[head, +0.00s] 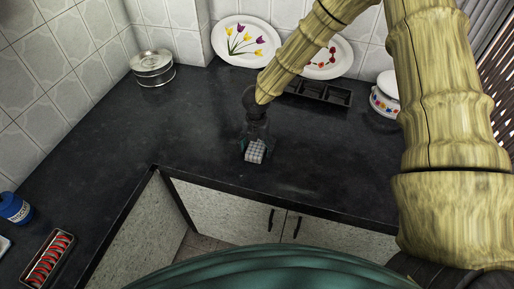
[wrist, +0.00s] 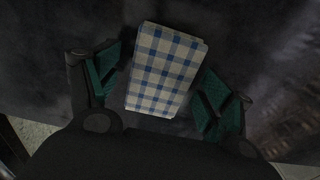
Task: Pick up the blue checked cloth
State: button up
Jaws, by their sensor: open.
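The blue checked cloth (wrist: 163,68) is a folded blue-and-white rectangle lying on the dark counter. In the wrist view it sits between the two green-padded fingers of my gripper (wrist: 162,88), slightly tilted. I cannot tell the exact height of the fingers above the counter.
A round steel tin (head: 152,70) stands at the back left. Two decorated plates, one with tulips (head: 245,42), lean on the tiled wall. A black tray (head: 318,92) and a white flowered pot (head: 385,97) are behind to the right. The counter (head: 120,125) left of the cloth is clear.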

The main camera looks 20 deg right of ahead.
jog(key=shift+f, duration=0.2)
jog(key=c, duration=1.1)
jog(key=shift+o, duration=0.2)
jog(key=shift+r, duration=0.15)
